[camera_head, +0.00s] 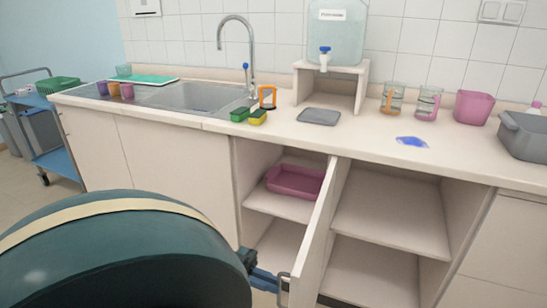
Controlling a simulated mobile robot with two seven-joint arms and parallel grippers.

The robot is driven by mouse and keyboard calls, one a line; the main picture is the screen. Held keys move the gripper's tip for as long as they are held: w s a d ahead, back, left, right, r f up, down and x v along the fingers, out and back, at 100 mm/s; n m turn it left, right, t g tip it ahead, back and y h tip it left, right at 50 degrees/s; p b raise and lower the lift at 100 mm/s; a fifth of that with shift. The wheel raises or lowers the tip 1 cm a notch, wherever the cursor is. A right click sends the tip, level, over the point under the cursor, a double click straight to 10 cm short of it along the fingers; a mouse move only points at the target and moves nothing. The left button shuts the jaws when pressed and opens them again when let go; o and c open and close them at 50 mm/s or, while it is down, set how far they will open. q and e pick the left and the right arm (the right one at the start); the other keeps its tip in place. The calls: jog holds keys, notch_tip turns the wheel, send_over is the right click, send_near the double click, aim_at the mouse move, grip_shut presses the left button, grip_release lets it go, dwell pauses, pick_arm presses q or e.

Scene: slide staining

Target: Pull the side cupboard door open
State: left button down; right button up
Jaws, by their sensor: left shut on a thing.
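The side cupboard door (318,230) stands swung out from the cupboard, seen nearly edge-on. A grey bar handle (283,287) is on its left face, near its outer edge. My left gripper (276,283) is shut on this handle at the bottom of the view; its fingers are small and partly hidden. My large dark arm link covers the lower left. The cupboard is open: a pink tray (295,181) lies on a shelf left of the door, and bare shelves (388,222) show to its right. My right gripper is not in view.
The worktop (350,138) above carries a sink (195,97), a water container (337,35) on a stand, beakers, a pink tub (473,107) and a grey bin (525,137). A blue cart (57,158) stands at the far left. Closed cupboard fronts (175,175) are left of the opening.

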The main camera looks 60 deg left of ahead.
pick_arm(q)
jog(key=shift+w+a, duration=0.15)
jog(key=shift+a, duration=0.2)
jog(key=c, duration=1.5)
grip_release()
jog(key=shift+d, duration=0.1)
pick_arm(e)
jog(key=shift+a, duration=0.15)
pick_arm(q)
jog(key=b+v, duration=0.2)
jog(key=v, duration=1.1)
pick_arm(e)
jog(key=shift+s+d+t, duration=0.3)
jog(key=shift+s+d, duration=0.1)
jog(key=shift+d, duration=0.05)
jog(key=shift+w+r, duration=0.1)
